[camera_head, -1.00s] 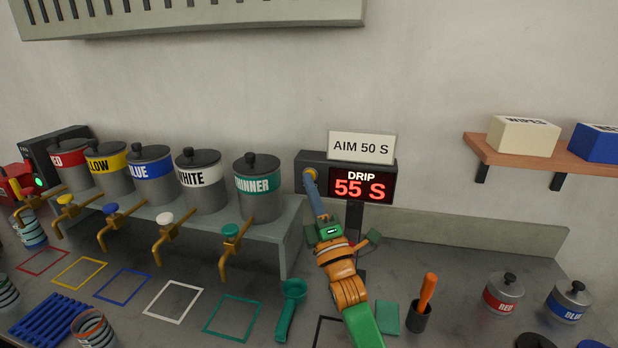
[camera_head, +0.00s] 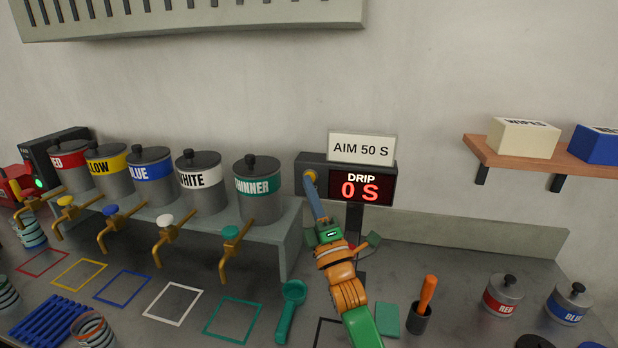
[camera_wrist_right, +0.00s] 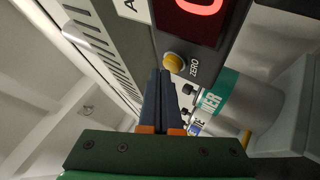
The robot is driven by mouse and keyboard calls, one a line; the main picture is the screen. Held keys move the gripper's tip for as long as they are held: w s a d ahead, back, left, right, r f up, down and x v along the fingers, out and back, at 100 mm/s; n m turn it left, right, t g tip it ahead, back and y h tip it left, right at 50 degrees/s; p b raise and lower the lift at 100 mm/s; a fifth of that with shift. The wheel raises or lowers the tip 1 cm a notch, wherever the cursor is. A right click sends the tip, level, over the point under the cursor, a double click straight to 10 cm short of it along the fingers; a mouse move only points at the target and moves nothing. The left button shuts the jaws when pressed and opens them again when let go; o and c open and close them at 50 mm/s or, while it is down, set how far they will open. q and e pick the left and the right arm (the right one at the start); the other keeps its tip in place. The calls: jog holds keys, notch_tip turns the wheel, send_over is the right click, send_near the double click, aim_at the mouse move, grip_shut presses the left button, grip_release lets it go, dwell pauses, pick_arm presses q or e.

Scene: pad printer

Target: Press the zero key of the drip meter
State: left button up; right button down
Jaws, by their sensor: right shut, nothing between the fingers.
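The drip meter (camera_head: 330,164) is a dark box on a post, and its display (camera_head: 361,188) reads "DRIP 0 S". A sign reading "AIM 50 S" (camera_head: 361,148) sits on top. The yellow round zero key (camera_head: 310,175) is on the meter's left part. It also shows in the right wrist view as a yellow knob (camera_wrist_right: 174,62) beside the word "ZERO". My right gripper (camera_head: 311,187) is shut and empty, its fingertips (camera_wrist_right: 160,72) at the key's edge. I cannot tell whether they touch it. My left gripper is out of view.
A bench (camera_head: 291,240) left of the arm carries several labelled pots with taps, including the thinner pot (camera_head: 259,205). A shelf (camera_head: 545,160) with boxes is at right.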

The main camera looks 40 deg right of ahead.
jog(key=shift+s+a, duration=0.3)
jog(key=s+a+p, duration=0.2)
jog(key=s+a, duration=0.1)
jog(key=shift+s+a, duration=0.1)
jog(key=shift+a, duration=0.3)
jog(key=shift+f, duration=0.1)
dwell(0.6)
